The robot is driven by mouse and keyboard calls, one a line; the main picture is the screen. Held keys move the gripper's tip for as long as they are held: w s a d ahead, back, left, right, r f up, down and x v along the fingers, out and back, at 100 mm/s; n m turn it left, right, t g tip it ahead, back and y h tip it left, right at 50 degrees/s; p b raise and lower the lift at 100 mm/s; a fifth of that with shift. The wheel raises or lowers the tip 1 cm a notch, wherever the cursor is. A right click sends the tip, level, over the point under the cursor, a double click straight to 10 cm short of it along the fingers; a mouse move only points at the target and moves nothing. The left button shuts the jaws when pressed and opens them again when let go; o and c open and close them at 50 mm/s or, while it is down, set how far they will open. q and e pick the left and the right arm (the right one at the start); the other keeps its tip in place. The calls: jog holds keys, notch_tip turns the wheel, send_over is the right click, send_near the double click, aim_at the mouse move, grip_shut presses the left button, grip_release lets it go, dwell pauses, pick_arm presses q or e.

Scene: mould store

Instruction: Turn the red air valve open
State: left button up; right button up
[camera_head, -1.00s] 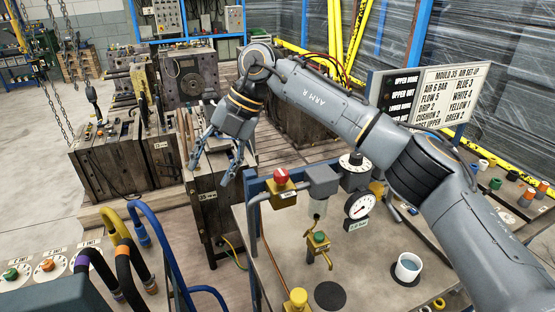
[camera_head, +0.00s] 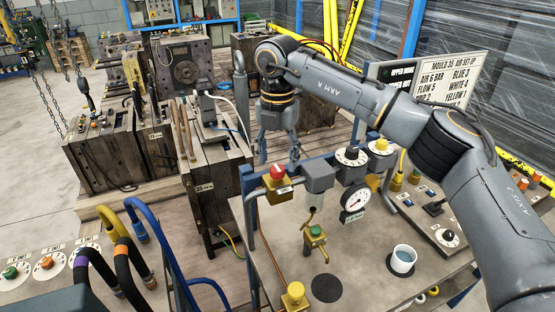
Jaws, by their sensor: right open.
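The red air valve (camera_head: 278,174) is a red knob on a brass-yellow block, on the blue frame at the back left of the grey bench. My right gripper (camera_head: 280,158) points down just behind and above the red knob, with its fingers apart and empty. I cannot tell whether a finger touches the knob. The right arm reaches in from the right. My left gripper does not show.
A pressure gauge (camera_head: 355,199), a grey filter unit (camera_head: 319,177) and a green-topped brass valve (camera_head: 315,236) stand right of the red valve. A cup (camera_head: 403,259) stands on the bench. Mould blocks (camera_head: 217,170) stand behind left.

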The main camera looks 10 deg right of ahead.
jog(key=shift+f, duration=1.2)
jog(key=c, duration=1.1)
jog(key=shift+c, duration=0.2)
